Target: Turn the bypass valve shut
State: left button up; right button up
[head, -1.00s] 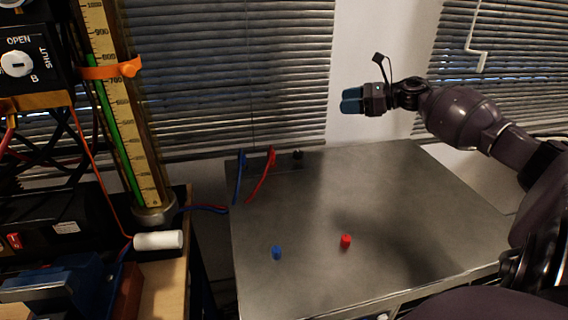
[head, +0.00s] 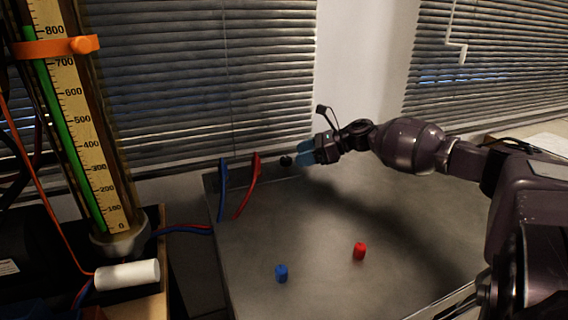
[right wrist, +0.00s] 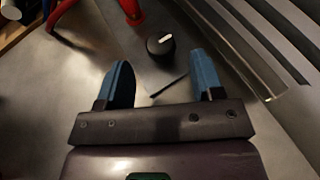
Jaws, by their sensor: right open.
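A black round knob (head: 286,160) with a white pointer mark stands on the metal bench top, near its back edge. It also shows in the right wrist view (right wrist: 160,46), beyond the gap between my fingers. I see no label that says whether this is the bypass valve. My right gripper (head: 305,152) is open and empty, its blue fingers apart in the right wrist view (right wrist: 160,62). In the head view it is close to the right of the knob; no contact shows. My left gripper is out of view.
Blue (head: 223,188) and red (head: 249,184) hoses rise left of the knob. A blue cap (head: 281,273) and a red cap (head: 359,251) stand on the bench (head: 310,215). A gauge tube (head: 75,135) and a white cylinder (head: 127,275) are at left.

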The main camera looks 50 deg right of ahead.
aim_at(289, 158)
jog(key=b+x, duration=0.1)
jog(key=x, duration=0.2)
jog(key=shift+w+a+f, duration=0.2)
jog(key=shift+w+f, duration=0.05)
jog(key=shift+f, duration=0.05)
jog(key=shift+w+a, duration=0.3)
jog(key=shift+w, duration=0.15)
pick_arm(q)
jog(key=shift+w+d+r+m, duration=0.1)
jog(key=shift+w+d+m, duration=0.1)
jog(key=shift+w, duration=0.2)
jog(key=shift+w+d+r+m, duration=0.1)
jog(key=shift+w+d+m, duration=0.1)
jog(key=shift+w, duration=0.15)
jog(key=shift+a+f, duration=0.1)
pick_arm(e)
jog(key=shift+c, duration=0.2)
